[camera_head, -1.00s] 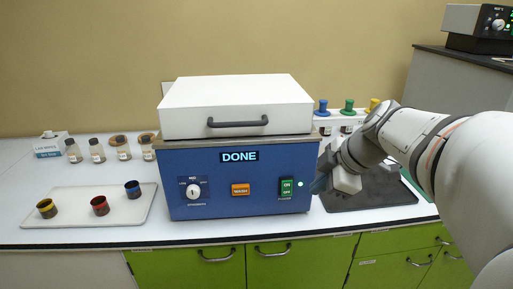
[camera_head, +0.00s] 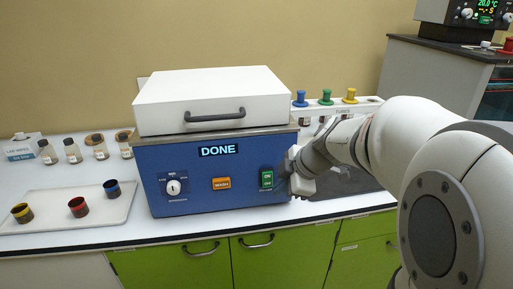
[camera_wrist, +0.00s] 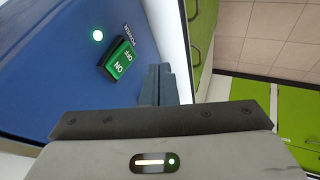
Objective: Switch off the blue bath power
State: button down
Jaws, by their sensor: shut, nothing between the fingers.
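The blue bath (camera_head: 200,185) stands on the white bench with its white lid (camera_head: 210,100) closed. Its display (camera_head: 218,150) reads DONE. The green power switch (camera_head: 267,179), marked ON and OFF, is at the right of its front panel. In the wrist view the switch (camera_wrist: 118,59) is lit green, with a bright indicator light (camera_wrist: 98,35) beside it. My gripper (camera_wrist: 160,75) is shut and empty, its fingertips close to the switch but apart from it in the picture. In the head view my gripper (camera_head: 288,182) is at the bath's front right corner, its fingertips hard to make out.
An orange WASH button (camera_head: 221,183) and a dial (camera_head: 173,187) are on the same panel. A tray (camera_head: 60,222) with three small cups lies to the left. Bottles and a wipes box (camera_head: 22,147) stand behind it.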

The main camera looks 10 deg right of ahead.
aim_at(266, 182)
jog(key=w, duration=0.1)
jog(key=w+f, duration=0.1)
jog(key=w, duration=0.1)
jog(key=w+f+p, duration=0.1)
jog(key=shift+w+a+f, duration=0.15)
jog(key=shift+w+a, duration=0.15)
jog(key=shift+w, duration=0.1)
jog(key=b, duration=0.3)
jog(key=shift+w+t, duration=0.25)
jog(key=shift+t, duration=0.05)
jog(key=shift+r, duration=0.8)
